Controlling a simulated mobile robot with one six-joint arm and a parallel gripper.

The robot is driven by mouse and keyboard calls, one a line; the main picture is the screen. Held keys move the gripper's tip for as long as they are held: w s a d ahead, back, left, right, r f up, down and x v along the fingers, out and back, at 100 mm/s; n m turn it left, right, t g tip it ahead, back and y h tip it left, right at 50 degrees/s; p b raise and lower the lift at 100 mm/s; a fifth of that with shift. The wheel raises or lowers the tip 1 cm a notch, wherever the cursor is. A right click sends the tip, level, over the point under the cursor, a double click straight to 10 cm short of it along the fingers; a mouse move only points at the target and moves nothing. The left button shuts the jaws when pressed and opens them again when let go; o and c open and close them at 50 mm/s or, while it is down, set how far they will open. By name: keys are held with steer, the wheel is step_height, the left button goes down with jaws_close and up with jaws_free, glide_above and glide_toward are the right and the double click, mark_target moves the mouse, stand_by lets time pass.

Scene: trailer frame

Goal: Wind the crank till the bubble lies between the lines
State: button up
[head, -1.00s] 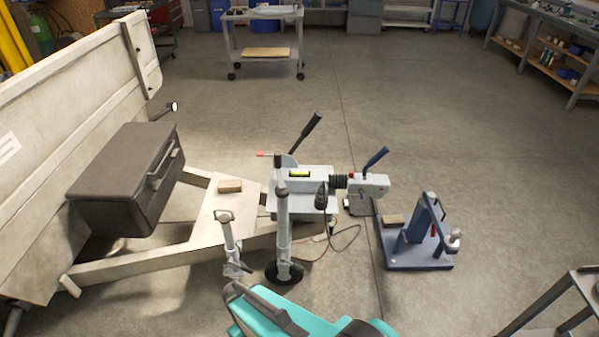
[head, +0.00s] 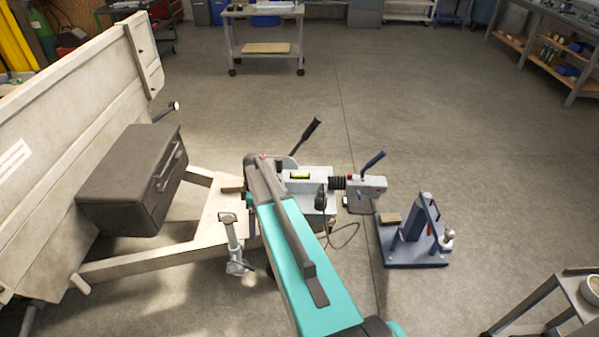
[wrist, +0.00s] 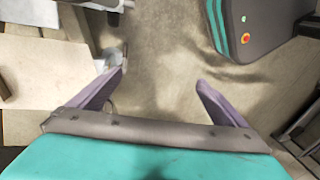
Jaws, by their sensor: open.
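The level vial (head: 299,175) is a small yellow-green strip on top of the grey coupling housing (head: 318,187) in the head view. Its bubble and lines are too small to tell.
The trailer body (head: 75,130) and dark toolbox (head: 130,180) stand left. A blue lock stand (head: 415,240) is on the floor at right, and a grey cart (head: 565,305) at lower right. Floor beyond the coupling is clear.

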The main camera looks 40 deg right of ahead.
mark_target(279, 158)
steer(key=w+d+r+n+p, duration=0.1)
steer(key=w+d+r+n, duration=0.1)
steer(key=d+r, duration=0.4)
steer(key=w+d+r+n+t+p, duration=0.1)
steer(key=w+d+r+n, duration=0.1)
steer(key=d+r, duration=0.5)
steer(key=w+d+r+n+t+p, duration=0.1)
steer(key=w+d+r+n, duration=0.1)
steer(key=w+d+r, duration=0.2)
steer(key=shift+d+p+v, duration=0.1)
steer(key=shift+d+v, duration=0.15)
steer(key=shift+v, duration=0.95)
steer(key=shift+d+p+v, duration=0.15)
steer(key=shift+d+v, duration=0.1)
steer(key=shift+v, duration=1)
steer(key=shift+d+p+v, duration=0.1)
steer(key=shift+d+v, duration=0.15)
steer(key=shift+v, duration=0.95)
steer(key=shift+f, duration=0.2)
steer(key=shift+f, duration=0.15)
